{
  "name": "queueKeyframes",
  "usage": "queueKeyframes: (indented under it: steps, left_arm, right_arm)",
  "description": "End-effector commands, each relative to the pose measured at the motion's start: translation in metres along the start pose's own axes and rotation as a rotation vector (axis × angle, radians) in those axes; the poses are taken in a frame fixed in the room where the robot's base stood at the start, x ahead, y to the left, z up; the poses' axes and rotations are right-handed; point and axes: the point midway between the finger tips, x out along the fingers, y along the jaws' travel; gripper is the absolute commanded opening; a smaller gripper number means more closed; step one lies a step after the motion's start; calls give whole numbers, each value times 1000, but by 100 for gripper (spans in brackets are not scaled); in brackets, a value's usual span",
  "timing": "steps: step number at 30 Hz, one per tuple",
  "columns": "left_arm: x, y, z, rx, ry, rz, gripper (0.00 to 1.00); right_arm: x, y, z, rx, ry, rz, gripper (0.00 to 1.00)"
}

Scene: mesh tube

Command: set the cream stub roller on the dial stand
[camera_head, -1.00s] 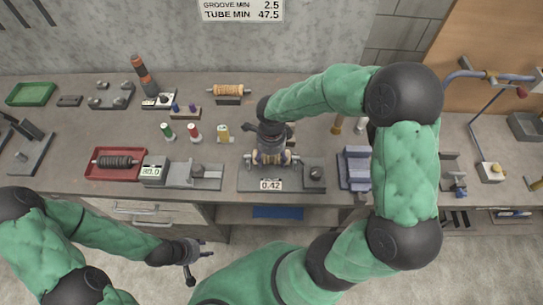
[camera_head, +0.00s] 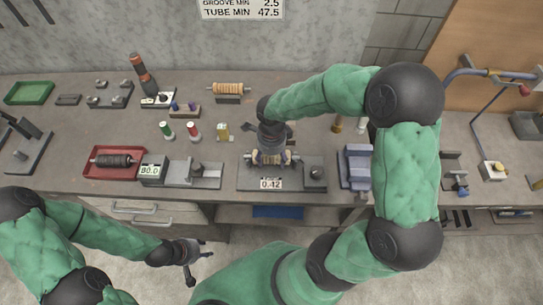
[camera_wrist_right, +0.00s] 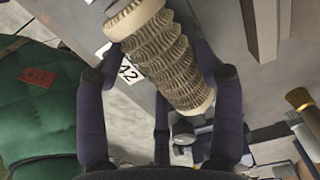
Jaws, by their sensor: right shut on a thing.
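The cream stub roller (camera_wrist_right: 165,55) is a ribbed cylinder with plain pale ends. The hand hides part of the roller, and I cannot tell whether the roller rests on the stand. My left gripper (camera_head: 198,258) is open and empty, in front of the bench.
A red tray (camera_head: 118,174) with a dark roller lies left of a grey gauge (camera_head: 152,172). A tan roller sits on a rack (camera_head: 229,98) behind. Small green, red and yellowish cylinders stand between. A blue-grey block (camera_head: 355,168) stands right of the dial stand, near my right arm.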

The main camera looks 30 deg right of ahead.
Motion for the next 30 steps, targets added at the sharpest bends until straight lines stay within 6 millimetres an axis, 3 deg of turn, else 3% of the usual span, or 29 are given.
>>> queueKeyframes:
  steps: [26,27,30]
  left_arm:
    - [9,-3,0,0,0,0,40]
    - [9,-3,0,0,0,0,40]
    - [8,-3,0,0,0,0,40]
  right_arm:
    - [8,-1,0,0,-1,-2,20]
    - [8,-1,0,0,-1,-2,70]
    - [7,-1,0,0,-1,-1,95]
